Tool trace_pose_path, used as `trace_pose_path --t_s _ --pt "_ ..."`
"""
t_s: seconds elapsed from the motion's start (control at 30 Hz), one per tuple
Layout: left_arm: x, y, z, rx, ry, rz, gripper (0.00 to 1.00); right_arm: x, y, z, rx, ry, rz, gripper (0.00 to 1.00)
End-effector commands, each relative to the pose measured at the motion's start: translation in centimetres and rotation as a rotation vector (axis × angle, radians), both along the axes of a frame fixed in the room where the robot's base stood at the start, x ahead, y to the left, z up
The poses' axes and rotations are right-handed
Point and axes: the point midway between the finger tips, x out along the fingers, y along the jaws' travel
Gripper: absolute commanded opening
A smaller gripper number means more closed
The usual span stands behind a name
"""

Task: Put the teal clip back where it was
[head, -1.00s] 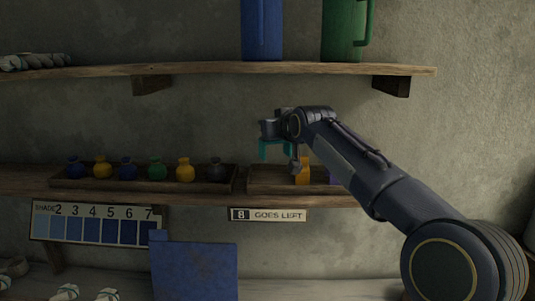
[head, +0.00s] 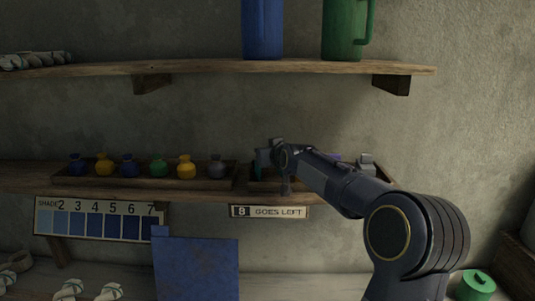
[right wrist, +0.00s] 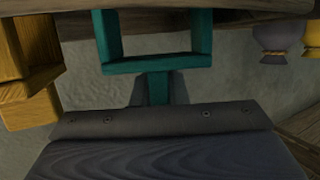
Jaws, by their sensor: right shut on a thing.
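The teal clip (right wrist: 153,66) is a square-cornered frame with a short stem. My right gripper (right wrist: 157,90) is shut on that stem. In the head view my right gripper (head: 275,160) is at the left end of the right-hand tray (head: 263,187) on the lower shelf. Only a sliver of the teal clip (head: 257,168) shows there, beside the gripper. The clip's far end overlaps a wooden edge in the wrist view; I cannot tell if they touch. An orange-yellow clip (right wrist: 35,85) stands apart, to the left in that view. My left gripper is not in view.
A left-hand tray (head: 150,182) holds several small jars, including a grey one (head: 217,167) nearest my gripper. A purple thing (head: 333,157) and a grey thing (head: 366,159) show behind my arm. A sign (head: 268,212) reads "8 GOES LEFT". The upper shelf (head: 215,69) is overhead.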

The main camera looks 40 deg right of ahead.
Motion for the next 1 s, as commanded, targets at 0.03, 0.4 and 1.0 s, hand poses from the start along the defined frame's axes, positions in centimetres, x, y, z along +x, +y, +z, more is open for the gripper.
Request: trace_pose_path --t_s 0.03,0.4,1.0 --pt "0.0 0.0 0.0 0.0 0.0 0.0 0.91 0.0 0.0 0.0 0.0 -0.001 0.0 0.0" --pt "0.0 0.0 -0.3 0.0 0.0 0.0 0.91 0.0 0.0 -0.2 0.0 0.0 0.0 0.35" --pt "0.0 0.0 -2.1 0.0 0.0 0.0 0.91 -5.5 1.8 1.7 -0.002 -0.005 0.001 0.35"
